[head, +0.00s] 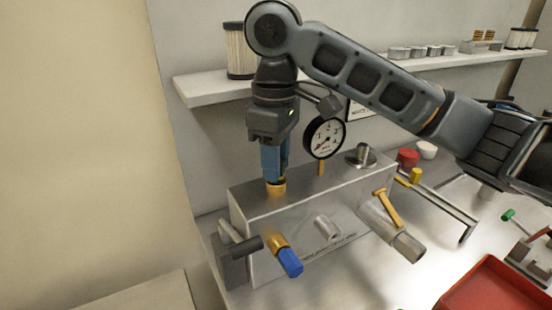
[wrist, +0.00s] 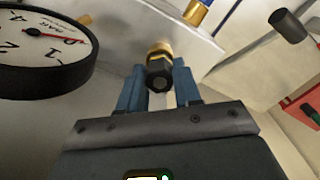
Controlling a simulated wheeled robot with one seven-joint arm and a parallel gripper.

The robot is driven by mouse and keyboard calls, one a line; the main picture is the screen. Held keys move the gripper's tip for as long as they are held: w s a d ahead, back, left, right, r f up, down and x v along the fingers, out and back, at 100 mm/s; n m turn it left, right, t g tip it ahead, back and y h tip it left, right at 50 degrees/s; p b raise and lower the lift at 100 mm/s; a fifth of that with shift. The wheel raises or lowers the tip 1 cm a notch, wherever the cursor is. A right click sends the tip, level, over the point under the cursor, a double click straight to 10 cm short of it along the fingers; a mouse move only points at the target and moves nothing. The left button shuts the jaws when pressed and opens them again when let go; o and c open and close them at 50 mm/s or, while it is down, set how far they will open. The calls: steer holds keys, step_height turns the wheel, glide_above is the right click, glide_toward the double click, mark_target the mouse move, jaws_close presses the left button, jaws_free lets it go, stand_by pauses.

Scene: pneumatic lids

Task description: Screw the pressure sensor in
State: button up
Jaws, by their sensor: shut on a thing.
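The pressure sensor has a brass body and a dark hexagonal end. It shows in the wrist view (wrist: 159,67) between my blue fingers, and its brass lower part (head: 276,187) shows in the head view at the top left of the grey metal block (head: 310,195). My gripper (head: 274,172) points down over the block and is shut on the sensor; it also shows in the wrist view (wrist: 158,85). The sensor looks upright and its brass part meets the block's top. The thread and the port are hidden, so I cannot tell how deep it sits.
A round pressure gauge (head: 323,138) stands close to the right of my gripper. A blue-ended brass fitting (head: 287,259) and a yellow-handled valve (head: 387,208) stick out of the block's front. A shelf (head: 210,88) with a filter (head: 239,50) is behind. A red tray (head: 490,290) lies at lower right.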

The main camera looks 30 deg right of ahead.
jaws_close()
steer(key=m, duration=0.6)
steer(key=shift+m, duration=1.1)
steer(key=m, duration=0.6)
steer(key=shift+m, duration=1)
